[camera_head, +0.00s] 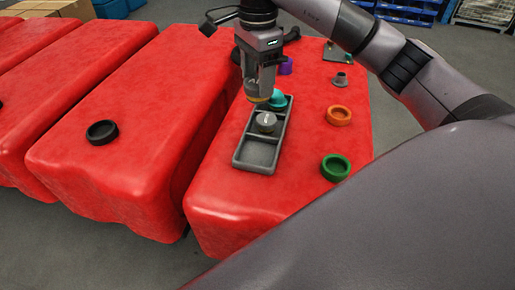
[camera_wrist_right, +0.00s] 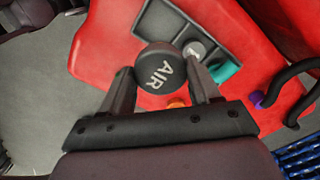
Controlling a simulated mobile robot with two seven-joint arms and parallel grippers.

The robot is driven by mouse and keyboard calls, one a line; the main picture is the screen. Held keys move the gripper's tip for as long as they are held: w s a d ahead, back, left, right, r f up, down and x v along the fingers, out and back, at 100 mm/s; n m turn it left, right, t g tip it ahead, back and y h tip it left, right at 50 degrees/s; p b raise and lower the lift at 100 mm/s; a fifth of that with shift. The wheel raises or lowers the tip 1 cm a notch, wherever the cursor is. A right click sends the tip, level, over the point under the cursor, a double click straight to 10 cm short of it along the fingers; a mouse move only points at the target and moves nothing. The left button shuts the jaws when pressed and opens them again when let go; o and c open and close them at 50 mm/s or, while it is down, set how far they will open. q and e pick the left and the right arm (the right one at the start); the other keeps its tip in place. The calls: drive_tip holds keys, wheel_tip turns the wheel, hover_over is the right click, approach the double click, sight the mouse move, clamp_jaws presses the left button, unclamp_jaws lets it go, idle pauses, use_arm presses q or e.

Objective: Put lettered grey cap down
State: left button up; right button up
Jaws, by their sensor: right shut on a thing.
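A dark grey round cap (camera_wrist_right: 159,70) lettered AIR sits between the fingers of my right gripper (camera_wrist_right: 162,92) in the right wrist view. The gripper is shut on it. In the head view my right gripper (camera_head: 263,92) is above the far part of a grey compartment tray (camera_head: 256,156), and the held cap is hard to make out. The tray's middle compartment holds a lighter grey cap (camera_head: 265,121) with a pale mark. A teal cap (camera_head: 279,100) is at its far end, partly hidden by the gripper. The near compartment is empty. My left gripper is not in view.
The tray lies on a red tank (camera_head: 225,208). An orange ring (camera_head: 339,115), a green ring (camera_head: 335,167), a small grey part (camera_head: 340,79) and a purple piece (camera_head: 286,67) stand to its right. A black ring (camera_head: 102,132) lies on the tank to the left, across a gap.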

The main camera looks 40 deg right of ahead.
drive_tip(key=shift+f, duration=9.25)
drive_tip(key=shift+f+b, duration=0.2)
drive_tip(key=shift+b, duration=0.15)
drive_tip(key=o, duration=1.2)
drive_tip(key=shift+r, duration=0.1)
drive_tip(key=shift+r, duration=0.15)
